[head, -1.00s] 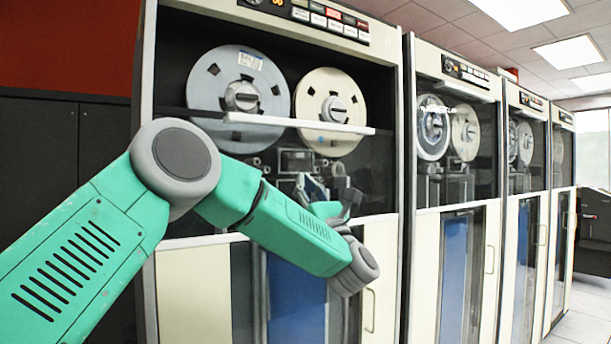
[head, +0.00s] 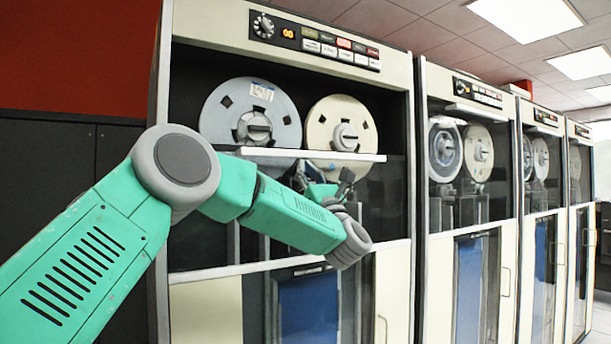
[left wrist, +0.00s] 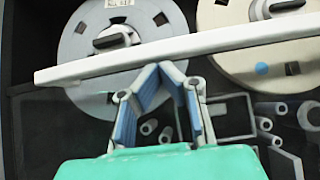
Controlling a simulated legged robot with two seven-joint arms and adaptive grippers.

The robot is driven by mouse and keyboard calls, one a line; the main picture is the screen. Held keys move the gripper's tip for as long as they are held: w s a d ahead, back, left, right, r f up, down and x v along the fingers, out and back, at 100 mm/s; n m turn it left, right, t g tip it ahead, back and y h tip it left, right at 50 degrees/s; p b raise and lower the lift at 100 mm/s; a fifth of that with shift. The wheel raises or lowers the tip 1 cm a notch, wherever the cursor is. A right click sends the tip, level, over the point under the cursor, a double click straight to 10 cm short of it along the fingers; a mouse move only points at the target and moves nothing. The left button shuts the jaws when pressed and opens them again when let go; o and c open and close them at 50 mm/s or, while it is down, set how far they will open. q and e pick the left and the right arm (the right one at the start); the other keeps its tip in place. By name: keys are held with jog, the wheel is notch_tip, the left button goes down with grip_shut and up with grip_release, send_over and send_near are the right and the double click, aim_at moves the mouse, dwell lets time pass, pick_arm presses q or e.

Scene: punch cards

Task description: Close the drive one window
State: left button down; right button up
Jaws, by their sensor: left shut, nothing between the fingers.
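Drive one is the nearest cabinet, with a grey reel (head: 222,112) and a cream reel (head: 322,125) behind its opening. The window's white bar (head: 362,157) runs across the lower part of the reels; clear glass is hard to make out. The bar also crosses the left wrist view (left wrist: 235,40), slightly tilted. My left gripper (head: 322,178) is just under the bar, partly hidden by my forearm. In the left wrist view, its blue-padded fingers (left wrist: 160,70) meet at the tips, empty, close below the bar; contact is unclear. My right gripper is out of view.
A control panel (head: 315,38) with a dial and buttons tops drive one. A pale lower door (head: 205,310) sits below the opening. More tape drives (head: 465,160) stand in a row to the right. Dark cabinets (head: 60,185) stand at the left.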

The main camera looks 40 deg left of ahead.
pick_arm(q)
jog(key=shift+d, duration=0.1)
notch_tip(320, 180, up, 22)
jog(key=p, duration=0.3)
jog(key=shift+a, duration=0.2)
jog(key=shift+f, duration=0.15)
